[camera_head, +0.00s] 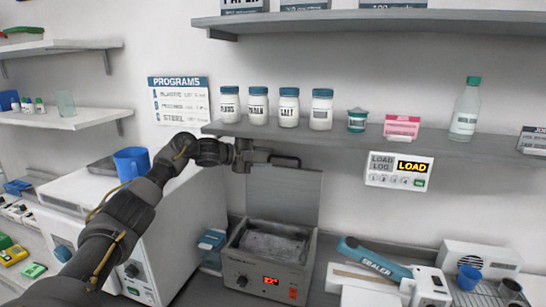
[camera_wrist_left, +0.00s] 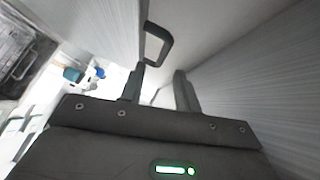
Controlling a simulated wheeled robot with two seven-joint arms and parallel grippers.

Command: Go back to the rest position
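My left arm reaches in from the left in the head view. Its gripper (camera_head: 262,157) is at the top of the raised lid (camera_head: 284,196), just left of the dark lid handle (camera_head: 287,159). In the left wrist view the two fingers (camera_wrist_left: 160,76) stand apart with nothing between them. The handle (camera_wrist_left: 158,44) shows just beyond the fingertips, and I cannot tell if they touch it. The lid stands upright behind an open metal bath (camera_head: 268,276) with a red display. My right gripper is in neither view.
A shelf (camera_head: 380,142) with several jars and a bottle (camera_head: 466,108) runs just above the gripper. A blue mug (camera_head: 131,163) stands on a white machine (camera_head: 165,235) beside my arm. A blue sealer (camera_head: 375,258) is right of the bath.

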